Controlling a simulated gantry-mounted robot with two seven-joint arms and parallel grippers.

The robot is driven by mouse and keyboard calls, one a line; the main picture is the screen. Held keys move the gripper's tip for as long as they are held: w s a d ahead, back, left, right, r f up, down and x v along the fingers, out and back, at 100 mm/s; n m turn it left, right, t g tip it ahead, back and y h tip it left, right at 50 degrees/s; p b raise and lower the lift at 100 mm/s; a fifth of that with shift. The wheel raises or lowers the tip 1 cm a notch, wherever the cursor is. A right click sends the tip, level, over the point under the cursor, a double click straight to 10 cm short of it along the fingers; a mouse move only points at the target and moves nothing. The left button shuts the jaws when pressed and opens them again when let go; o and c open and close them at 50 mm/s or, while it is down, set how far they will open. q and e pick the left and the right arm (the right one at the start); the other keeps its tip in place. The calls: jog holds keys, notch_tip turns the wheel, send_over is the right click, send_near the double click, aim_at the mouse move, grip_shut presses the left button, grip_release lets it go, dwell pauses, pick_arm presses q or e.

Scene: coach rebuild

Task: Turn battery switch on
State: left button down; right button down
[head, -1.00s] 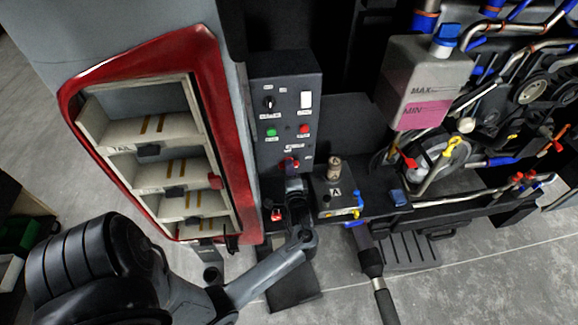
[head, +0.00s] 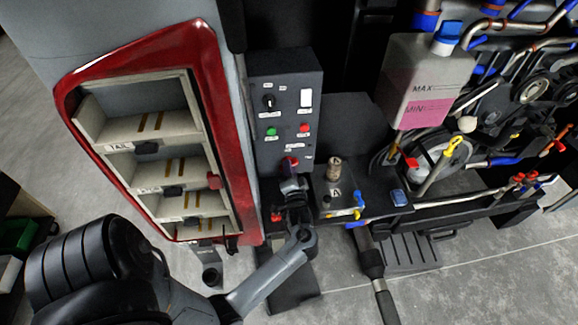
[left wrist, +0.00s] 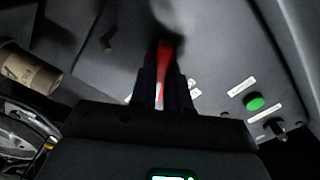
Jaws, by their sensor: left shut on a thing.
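The battery switch (head: 289,163) is a red knob low on the dark control panel (head: 285,95). My left gripper (head: 291,182) comes up to it from below and hides part of it. In the left wrist view the red handle (left wrist: 163,70) stands between the two dark fingers of my left gripper (left wrist: 164,85), which is shut on it. The knob's exact angle and its labels are partly hidden. My right gripper is not in view.
A red-framed shelf unit (head: 213,110) stands at left. A coolant tank (head: 420,80) and hoses are at right.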

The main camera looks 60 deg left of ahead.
pick_arm(q)
jog(key=n+b, duration=0.1)
jog(key=n, duration=0.2)
jog(key=shift+f+n, duration=0.1)
jog(key=shift+n, duration=0.2)
jog(key=shift+n+b, duration=0.45)
jog(key=shift+n, duration=0.75)
